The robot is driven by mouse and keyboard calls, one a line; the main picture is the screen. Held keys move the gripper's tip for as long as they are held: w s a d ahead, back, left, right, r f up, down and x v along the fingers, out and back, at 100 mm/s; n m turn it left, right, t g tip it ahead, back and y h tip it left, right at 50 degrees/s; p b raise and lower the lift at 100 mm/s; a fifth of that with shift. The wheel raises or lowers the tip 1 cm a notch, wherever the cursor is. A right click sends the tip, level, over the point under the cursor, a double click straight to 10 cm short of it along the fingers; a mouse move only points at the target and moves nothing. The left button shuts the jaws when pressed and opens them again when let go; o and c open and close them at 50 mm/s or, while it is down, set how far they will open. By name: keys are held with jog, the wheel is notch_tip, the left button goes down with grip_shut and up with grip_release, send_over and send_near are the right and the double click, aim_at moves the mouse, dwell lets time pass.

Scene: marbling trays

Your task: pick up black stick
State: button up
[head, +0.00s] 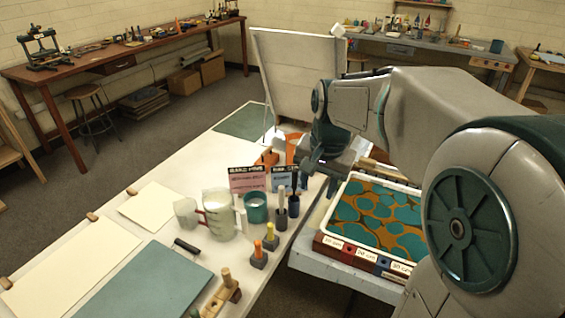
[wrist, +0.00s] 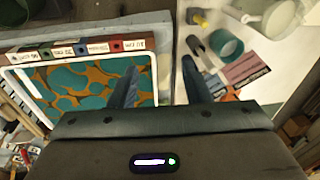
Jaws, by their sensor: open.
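My gripper (head: 319,186) is open and empty, fingers pointing down above the gap between the white table and the marbling tray. Its spread fingers also show in the wrist view (wrist: 160,82). A short black stick-like bar (head: 187,246) lies by the corner of the blue-grey board, well left of my gripper. A dark stick-like piece (head: 294,201) stands in a small dark holder nearer my gripper. I cannot tell which of these is the black stick. A grey holder (head: 281,219) with a pale stick stands beside it.
The marbling tray (head: 327,222) holds teal and orange liquid, right of the gap. On the white table stand a measuring jug (head: 219,215), a teal cup (head: 256,208), small cards (head: 247,180) and orange- and yellow-topped pieces. The blue-grey board (head: 150,280) lies at front left.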

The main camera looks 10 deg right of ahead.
jog(key=w+m+g+p, duration=0.1)
jog(key=w+m, duration=0.4)
jog(key=w, duration=0.8)
jog(key=m, duration=0.4)
send_over(295, 183)
jog(key=w, duration=0.1)
jog(key=shift+g, duration=0.4)
jog(key=f, duration=0.4)
jog(key=shift+d+f+p, duration=0.2)
jog(key=shift+f+p, duration=0.1)
jog(key=shift+p, duration=0.05)
jog(key=shift+w+f+m, duration=0.15)
jog(key=shift+f+m, duration=0.1)
jog(key=shift+m, duration=0.05)
notch_tip(295, 183, down, 7)
jog(key=shift+f, duration=0.1)
jog(key=shift+a+f+p, duration=0.1)
jog(key=shift+f+p, duration=0.55)
jog(key=shift+f, duration=2.55)
grip_shut()
